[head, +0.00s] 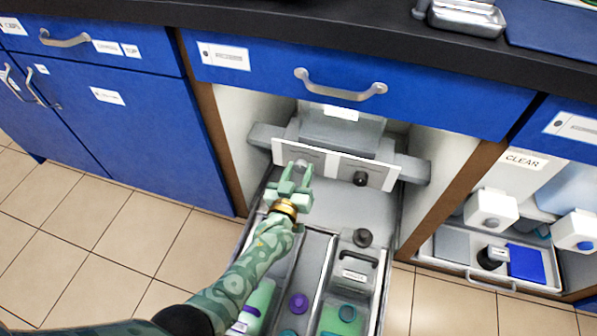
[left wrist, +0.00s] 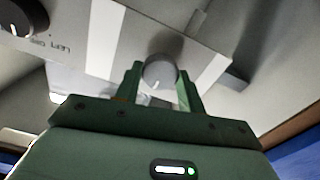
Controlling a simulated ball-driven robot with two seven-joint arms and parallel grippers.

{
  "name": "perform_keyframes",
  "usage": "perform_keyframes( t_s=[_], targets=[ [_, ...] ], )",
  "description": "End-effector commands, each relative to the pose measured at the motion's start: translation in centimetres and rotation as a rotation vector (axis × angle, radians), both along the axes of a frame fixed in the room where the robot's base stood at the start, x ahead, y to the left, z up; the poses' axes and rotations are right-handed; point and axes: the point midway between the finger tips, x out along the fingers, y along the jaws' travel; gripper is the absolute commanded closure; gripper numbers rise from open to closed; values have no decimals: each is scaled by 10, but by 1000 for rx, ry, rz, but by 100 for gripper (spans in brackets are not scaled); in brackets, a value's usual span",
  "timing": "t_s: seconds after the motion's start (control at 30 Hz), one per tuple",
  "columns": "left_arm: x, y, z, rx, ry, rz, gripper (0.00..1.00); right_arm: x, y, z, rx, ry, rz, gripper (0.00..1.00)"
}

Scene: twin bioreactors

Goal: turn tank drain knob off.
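My left gripper (head: 295,175) is at a light panel (head: 325,163) under the bench. In the left wrist view, its two green fingers stand on either side of a round grey knob (left wrist: 159,72), close to its edges. Whether they touch or clamp the knob cannot be told. The knob has a pale mark near its lower rim. In the head view the grey knob (head: 301,163) is partly hidden by the fingers. A dark knob (head: 360,178) is on the panel's right half; it also shows at top left in the left wrist view (left wrist: 18,18). My right gripper is not in view.
Below the panel, an open drawer (head: 378,300) holds bottles and a grey box with a black knob (head: 363,238). Blue cabinet doors (head: 110,120) flank the left. A blue drawer front (head: 430,95) overhangs the panel. A right bay holds white dispensers (head: 490,209).

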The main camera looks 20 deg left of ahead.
Motion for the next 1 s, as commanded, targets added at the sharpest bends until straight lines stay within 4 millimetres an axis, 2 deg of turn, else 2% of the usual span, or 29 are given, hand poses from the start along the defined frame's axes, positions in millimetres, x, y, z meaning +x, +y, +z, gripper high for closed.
perform_keyframes(
  t_s=[0.27,0.47,1.0],
  targets=[
    [-1,0,-1,-27,1,0,84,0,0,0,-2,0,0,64],
    [-1,1,-1,-122,1,0,84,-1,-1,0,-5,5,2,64],
    [-1,1,-3,-564,1,0,84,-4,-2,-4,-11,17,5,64]
  ],
)
